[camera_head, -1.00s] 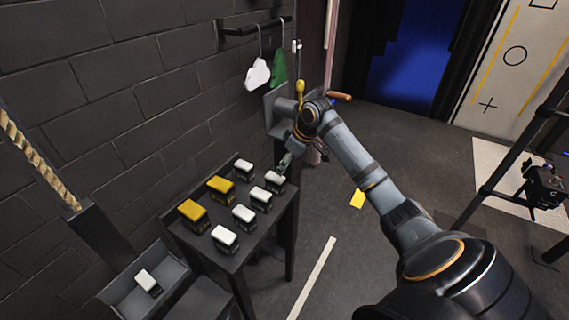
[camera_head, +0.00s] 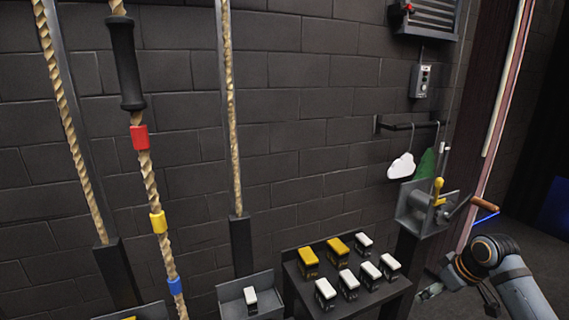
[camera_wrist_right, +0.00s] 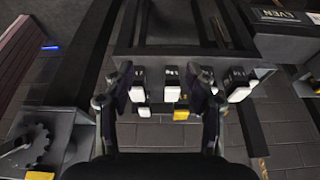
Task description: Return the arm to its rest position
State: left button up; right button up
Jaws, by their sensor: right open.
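My right arm (camera_head: 497,262) enters from the lower right in the head view. Its gripper (camera_head: 430,291) is just right of the small dark table (camera_head: 352,306). The table holds two yellow-topped buttons (camera_head: 308,260) and several white-topped ones (camera_head: 369,272). In the right wrist view the gripper (camera_wrist_right: 158,97) has its two fingers spread apart with nothing between them gripped. The button blocks (camera_wrist_right: 143,92) appear beyond the fingers. My left gripper is not in view.
A grey winch box (camera_head: 412,212) with an orange-handled crank (camera_head: 484,204) stands just above the arm. A tray (camera_head: 231,291) holding one white-topped block (camera_head: 250,296) is left of the table. Ropes (camera_head: 150,185) hang at the left. The dark floor (camera_head: 535,248) at right looks clear.

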notch_tip(320, 180, down, 12)
jog(key=w+d+f+m, duration=0.1)
jog(key=d+m, duration=0.1)
jog(key=s+f+m+h, duration=0.1)
jog(key=s+f, duration=0.3)
jog(key=f, duration=0.4)
jog(key=s+f+m+g+h, duration=0.1)
jog(key=s+f, duration=0.3)
jog(key=f, duration=0.4)
jog(key=s+f+m, duration=0.1)
jog(key=s+f, duration=0.4)
jog(key=f, duration=0.4)
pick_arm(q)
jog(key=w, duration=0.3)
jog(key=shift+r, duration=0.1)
pick_arm(e)
jog(key=s+a+f, duration=0.4)
jog(key=s+f, duration=0.2)
jog(key=s, duration=0.5)
jog(key=s+a+f+g, duration=0.1)
jog(key=s+a+f, duration=0.3)
jog(key=s, duration=0.7)
jog(key=s+a+f+n+g, duration=0.1)
jog(key=s+a+f, duration=0.4)
jog(key=s, duration=0.6)
notch_tip(320, 180, down, 3)
jog(key=shift+r+h, duration=0.15)
jog(key=shift+h, duration=0.15)
